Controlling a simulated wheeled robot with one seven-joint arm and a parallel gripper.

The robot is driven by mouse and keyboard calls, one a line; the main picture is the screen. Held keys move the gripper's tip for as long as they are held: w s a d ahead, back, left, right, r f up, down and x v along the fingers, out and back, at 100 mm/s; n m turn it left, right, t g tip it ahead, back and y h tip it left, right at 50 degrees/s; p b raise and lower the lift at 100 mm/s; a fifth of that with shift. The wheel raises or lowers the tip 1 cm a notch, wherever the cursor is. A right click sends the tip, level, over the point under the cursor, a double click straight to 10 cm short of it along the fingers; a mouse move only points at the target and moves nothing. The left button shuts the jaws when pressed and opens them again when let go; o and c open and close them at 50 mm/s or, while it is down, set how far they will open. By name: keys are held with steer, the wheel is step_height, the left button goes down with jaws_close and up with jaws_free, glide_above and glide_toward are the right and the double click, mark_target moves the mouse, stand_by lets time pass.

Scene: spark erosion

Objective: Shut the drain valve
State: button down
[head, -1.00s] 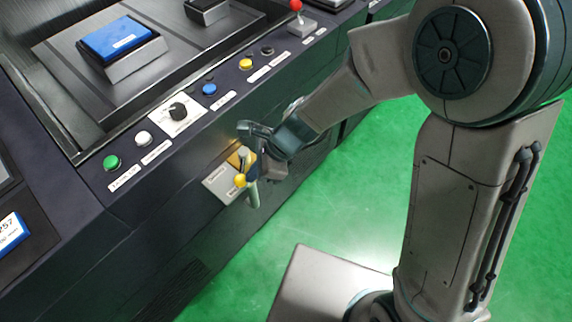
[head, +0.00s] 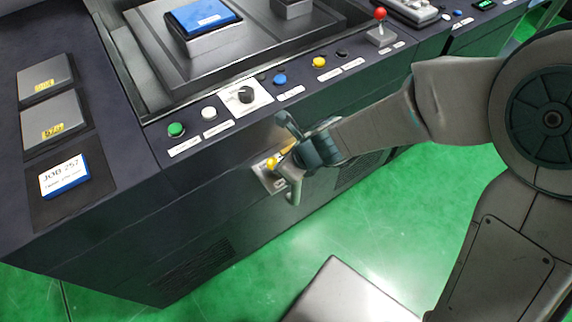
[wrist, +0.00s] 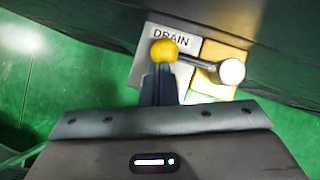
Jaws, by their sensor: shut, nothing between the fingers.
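The drain valve's yellow ball knob (wrist: 164,50) sits at the end of a grey lever (wrist: 196,62) in the wrist view. The lever runs across to a round pale end (wrist: 231,71). Behind it is a plate marked DRAIN (wrist: 172,37). In the head view the yellow knob (head: 272,163) shows on the cabinet's front face, above a short metal pipe (head: 294,191). My gripper (wrist: 160,70) is shut and empty, with its fingertips at the knob's near side. I cannot tell whether they touch it. In the head view my gripper hides part of the valve.
The panel above the valve carries a green button (head: 176,130), a black dial (head: 246,95) and a red-topped joystick (head: 380,14).

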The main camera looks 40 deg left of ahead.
steer(key=shift+s+a+r, duration=0.1)
steer(key=shift+s+a, duration=0.05)
steer(key=shift+a, duration=0.05)
stand_by(0.4)
steer(key=shift+d+r, duration=0.15)
steer(key=shift+d, duration=0.15)
steer(key=s+d+f+p+v, duration=0.1)
steer(key=p+v, duration=0.3)
steer(key=v, duration=0.8)
steer(key=shift+s+d+r, duration=0.3)
steer(key=shift+d, duration=0.3)
